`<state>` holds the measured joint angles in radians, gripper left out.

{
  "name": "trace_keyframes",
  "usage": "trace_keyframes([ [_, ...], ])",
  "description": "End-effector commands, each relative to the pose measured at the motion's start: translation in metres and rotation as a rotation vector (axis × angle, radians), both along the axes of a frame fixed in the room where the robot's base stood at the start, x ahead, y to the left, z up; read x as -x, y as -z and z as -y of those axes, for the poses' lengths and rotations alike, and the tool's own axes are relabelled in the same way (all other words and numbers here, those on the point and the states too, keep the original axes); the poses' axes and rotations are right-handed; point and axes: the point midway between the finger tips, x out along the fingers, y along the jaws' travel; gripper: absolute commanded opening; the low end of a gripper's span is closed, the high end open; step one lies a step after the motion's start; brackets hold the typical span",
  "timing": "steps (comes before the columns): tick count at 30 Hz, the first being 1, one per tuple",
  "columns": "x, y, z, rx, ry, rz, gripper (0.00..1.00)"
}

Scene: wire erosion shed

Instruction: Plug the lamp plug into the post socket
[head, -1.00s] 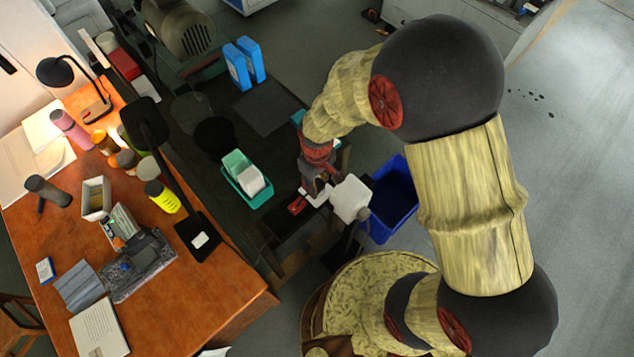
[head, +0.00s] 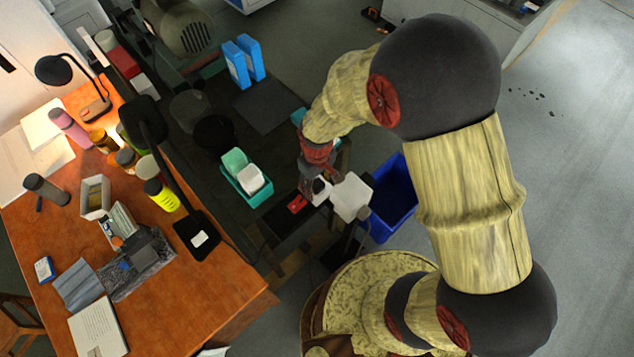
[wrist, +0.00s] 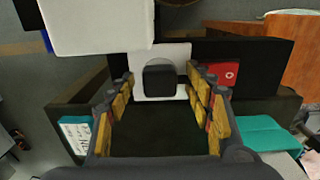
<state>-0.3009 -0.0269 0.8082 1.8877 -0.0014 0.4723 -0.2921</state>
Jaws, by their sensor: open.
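My gripper (head: 320,181) is open in the head view, low beside a white box (head: 350,197). In the wrist view its two yellow-padded fingers (wrist: 160,86) stand apart. A small black rounded block, which looks like the lamp plug (wrist: 160,80), sits against a white plate (wrist: 177,56) that looks like the post socket's face. The plug lies between and just beyond the fingertips, with gaps on both sides. Its pins are hidden, so I cannot tell how deep it sits. In the head view the white plate (head: 321,196) is partly covered by my gripper.
The white box (wrist: 95,25) fills the wrist view's upper left, close to the fingers. A red item (wrist: 225,73) lies right of the fingers. In the head view, a blue bin (head: 392,200) stands right of the box, and a teal tray (head: 262,196) lies left on the dark bench.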

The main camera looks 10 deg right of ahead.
Motion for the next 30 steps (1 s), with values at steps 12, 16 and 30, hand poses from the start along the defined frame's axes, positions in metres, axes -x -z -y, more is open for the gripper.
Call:
trace_keyframes([
  [12, -0.002, -0.017, 0.0, -0.001, 0.0, 0.004, 0.52],
  [16, -0.002, -0.041, -0.001, -0.001, 0.0, 0.005, 0.52],
  [30, 0.0, -0.115, 0.0, -0.001, 0.0, 0.001, 0.52],
])
